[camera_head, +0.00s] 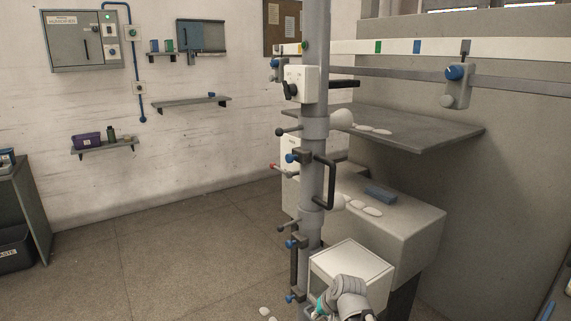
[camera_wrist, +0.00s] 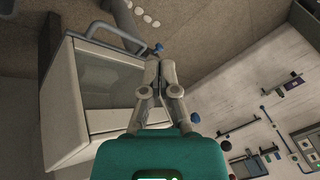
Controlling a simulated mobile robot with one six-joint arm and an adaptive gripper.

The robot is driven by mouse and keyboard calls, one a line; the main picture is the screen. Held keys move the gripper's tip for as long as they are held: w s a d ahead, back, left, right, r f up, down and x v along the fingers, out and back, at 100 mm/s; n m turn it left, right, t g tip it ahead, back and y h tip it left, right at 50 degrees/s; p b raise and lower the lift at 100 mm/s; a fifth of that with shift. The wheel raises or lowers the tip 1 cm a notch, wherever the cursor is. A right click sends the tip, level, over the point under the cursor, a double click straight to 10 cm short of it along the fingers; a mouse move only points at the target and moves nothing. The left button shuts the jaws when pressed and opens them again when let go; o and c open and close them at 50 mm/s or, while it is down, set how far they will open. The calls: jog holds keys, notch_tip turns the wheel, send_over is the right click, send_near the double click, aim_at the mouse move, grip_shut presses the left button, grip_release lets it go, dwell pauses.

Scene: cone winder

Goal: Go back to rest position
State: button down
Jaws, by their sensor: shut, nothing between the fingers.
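My gripper (camera_wrist: 160,72) shows in the wrist view with its two grey fingers together at the tips and nothing between them. Its teal body fills the bottom middle of that view. In the head view, part of my arm (camera_head: 350,297) shows at the bottom, in front of a pale box (camera_head: 366,258); the fingertips cannot be made out there. In the wrist view, a pale boxy unit with a grey panel (camera_wrist: 108,72) lies left of the fingers; I cannot tell whether they touch it.
A grey machine column (camera_head: 313,170) with handles and blue knobs stands beside the box. A grey shelf (camera_head: 420,127) juts out behind it. Open floor (camera_head: 170,260) lies to the left. Wall shelves (camera_head: 190,103) and a control cabinet (camera_head: 85,42) are at the back left.

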jog(key=s+d+f+n+g+h+p, duration=0.1)
jog(key=s+d+g+h, duration=0.3)
jog(key=s+d, duration=0.4)
notch_tip(320, 180, up, 12)
jog(key=p, duration=1.2)
jog(key=shift+s+f, duration=0.15)
jog(key=shift+f, duration=0.05)
